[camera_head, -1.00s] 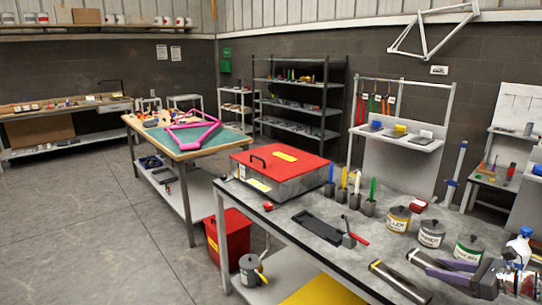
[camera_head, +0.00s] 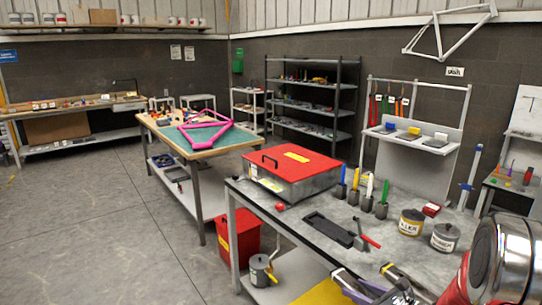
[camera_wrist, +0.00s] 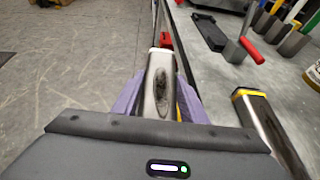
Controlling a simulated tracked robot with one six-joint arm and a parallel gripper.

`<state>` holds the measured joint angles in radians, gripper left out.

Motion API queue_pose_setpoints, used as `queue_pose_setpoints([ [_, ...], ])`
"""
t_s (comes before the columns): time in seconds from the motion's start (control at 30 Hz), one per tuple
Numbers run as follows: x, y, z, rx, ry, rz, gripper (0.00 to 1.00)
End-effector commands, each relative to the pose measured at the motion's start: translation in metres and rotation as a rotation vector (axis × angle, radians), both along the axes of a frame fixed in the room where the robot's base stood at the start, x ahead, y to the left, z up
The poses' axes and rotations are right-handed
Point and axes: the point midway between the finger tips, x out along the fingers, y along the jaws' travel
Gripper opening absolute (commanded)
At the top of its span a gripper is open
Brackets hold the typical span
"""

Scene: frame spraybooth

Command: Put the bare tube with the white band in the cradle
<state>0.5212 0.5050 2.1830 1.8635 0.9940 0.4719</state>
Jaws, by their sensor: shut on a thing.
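My gripper (camera_head: 354,287) has purple fingers shut on a bare metal tube (camera_wrist: 160,88) with a pale band at its far end and a dark oval mark on its side. The tube's tip shows low in the head view (camera_head: 340,273). In the wrist view the held tube is at the bench's front edge, with floor to its left. A second tube with a yellow band (camera_wrist: 262,115) lies to its right; it also shows in the head view (camera_head: 393,271). A long black tray (camera_head: 328,229), possibly the cradle, lies farther along the bench; it looks empty.
A red-lidded box (camera_head: 293,165), several coloured-handled tools in grey blocks, a red-handled tool (camera_head: 368,241) and labelled cans (camera_head: 411,222) stand on the bench (camera_head: 290,226). A red bin (camera_head: 240,236) stands below. My shiny arm hides the bench's right end.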

Motion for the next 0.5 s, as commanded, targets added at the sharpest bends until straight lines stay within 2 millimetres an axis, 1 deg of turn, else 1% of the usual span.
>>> queue_pose_setpoints([
  [0.03,-0.005,0.016,-0.008,0.004,0.003,-0.001,0.11],
  [0.1,-0.011,0.033,-0.018,0.003,0.004,-0.009,0.11],
  [0.3,-0.036,0.076,-0.047,0.003,0.005,-0.024,0.11],
  [0.4,-0.047,0.090,-0.057,0.002,0.004,-0.030,0.11],
  [0.5,-0.054,0.097,-0.063,0.002,0.000,-0.033,0.11],
])
